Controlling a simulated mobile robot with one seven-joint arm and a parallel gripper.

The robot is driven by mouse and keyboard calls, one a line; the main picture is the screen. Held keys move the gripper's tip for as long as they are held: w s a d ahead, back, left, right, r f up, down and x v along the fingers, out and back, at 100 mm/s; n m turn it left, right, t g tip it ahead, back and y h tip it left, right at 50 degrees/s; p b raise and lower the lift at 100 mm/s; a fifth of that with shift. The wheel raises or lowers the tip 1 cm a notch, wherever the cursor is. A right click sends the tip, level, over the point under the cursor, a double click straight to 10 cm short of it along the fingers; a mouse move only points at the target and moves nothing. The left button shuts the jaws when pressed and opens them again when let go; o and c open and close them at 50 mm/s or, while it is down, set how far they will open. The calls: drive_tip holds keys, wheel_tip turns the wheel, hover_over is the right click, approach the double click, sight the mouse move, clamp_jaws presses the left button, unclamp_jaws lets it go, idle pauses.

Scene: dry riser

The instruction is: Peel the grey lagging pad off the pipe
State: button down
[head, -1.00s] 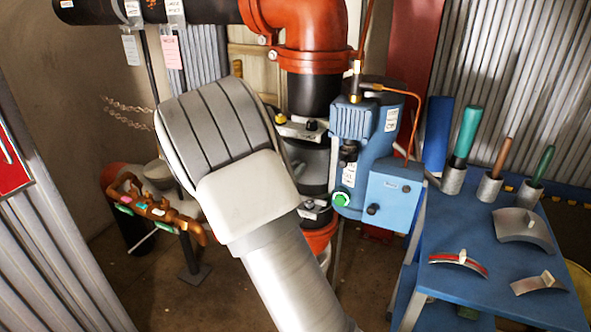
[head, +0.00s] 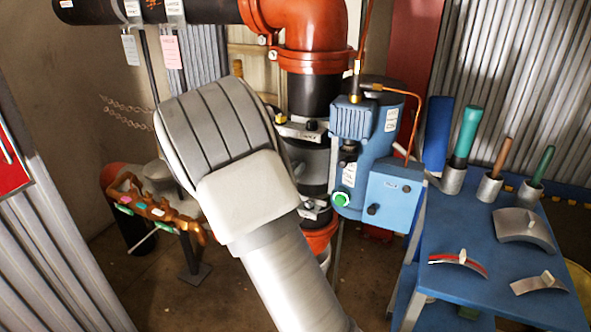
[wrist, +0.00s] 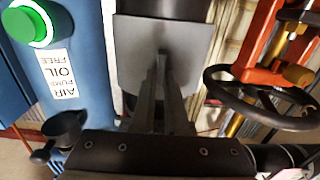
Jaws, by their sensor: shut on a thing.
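The grey lagging pad (wrist: 195,48) is a flat-looking grey plate in the wrist view, in front of the dark upright pipe (wrist: 165,7). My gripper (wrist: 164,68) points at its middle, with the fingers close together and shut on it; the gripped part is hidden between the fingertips. I cannot tell whether the pad's back still touches the pipe. In the head view the same pipe (head: 315,95) runs down below an orange elbow. My own arm covers the gripper there.
A blue pump (head: 375,150) stands right beside the pipe; its green button (wrist: 27,22) is at left in the wrist view. A black handwheel (wrist: 262,97) is close on the right. A blue table (head: 460,225) at right holds curved pads and handled tools.

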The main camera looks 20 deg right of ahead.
drive_tip(key=shift+s+a, duration=0.1)
drive_tip(key=p+v, duration=0.1)
drive_tip(key=v, duration=0.7)
drive_tip(key=shift+s+a, duration=0.2)
drive_tip(key=shift+a, duration=0.05)
idle(0.4)
drive_tip(key=shift+s+a, duration=0.1)
idle(0.4)
